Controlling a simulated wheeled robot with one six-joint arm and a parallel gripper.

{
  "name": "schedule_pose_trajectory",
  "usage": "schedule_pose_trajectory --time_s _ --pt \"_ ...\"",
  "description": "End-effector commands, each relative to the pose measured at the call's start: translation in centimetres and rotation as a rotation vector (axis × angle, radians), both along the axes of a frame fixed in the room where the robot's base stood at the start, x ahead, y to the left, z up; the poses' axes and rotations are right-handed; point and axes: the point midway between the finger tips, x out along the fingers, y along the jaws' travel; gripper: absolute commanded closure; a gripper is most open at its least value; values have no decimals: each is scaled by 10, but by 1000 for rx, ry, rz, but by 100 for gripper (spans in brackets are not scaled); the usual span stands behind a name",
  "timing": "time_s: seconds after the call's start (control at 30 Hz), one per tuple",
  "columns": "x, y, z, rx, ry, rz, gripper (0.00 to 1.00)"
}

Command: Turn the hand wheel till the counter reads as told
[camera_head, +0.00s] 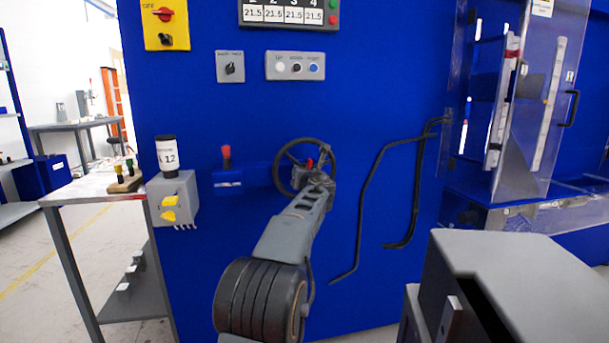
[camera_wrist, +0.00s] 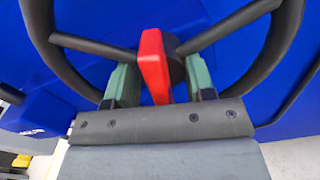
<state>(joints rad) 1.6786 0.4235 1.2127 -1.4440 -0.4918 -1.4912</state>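The black spoked hand wheel (camera_head: 279,166) is on the front of the blue cabinet. In the wrist view its rim (camera_wrist: 288,35) and spokes fill the upper part. A red lever (camera_wrist: 153,66) stands at the hub and also shows in the head view (camera_head: 309,163). My gripper (camera_wrist: 160,82) is at the hub, its two green fingers on either side of the red lever. A gap shows on the right of the lever; the left finger is close to it. Its fingers look apart. The display panel (camera_head: 290,24) at the top shows 21.5 in several fields.
A red-topped control (camera_head: 226,157) sits left of the wheel. A grey box with yellow switches (camera_head: 171,203) and a labelled white cylinder (camera_head: 167,156) are farther left. Black bent pipes (camera_head: 367,190) run right of my arm. A clear guarded enclosure (camera_head: 530,100) is at the right.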

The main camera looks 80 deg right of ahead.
Motion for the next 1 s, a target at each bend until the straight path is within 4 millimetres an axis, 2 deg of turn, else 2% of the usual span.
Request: schedule_pose_trajectory --time_s 0.03,0.17,0.47,0.57,1.0 --pt "1 0 1 -1 -1 2 47" --pt "-1 0 0 1 -1 -2 36" --pt "-5 4 -1 2 -1 -6 36" --pt "-9 14 0 0 -2 -7 36" --pt "-40 95 1 1 0 -7 36"
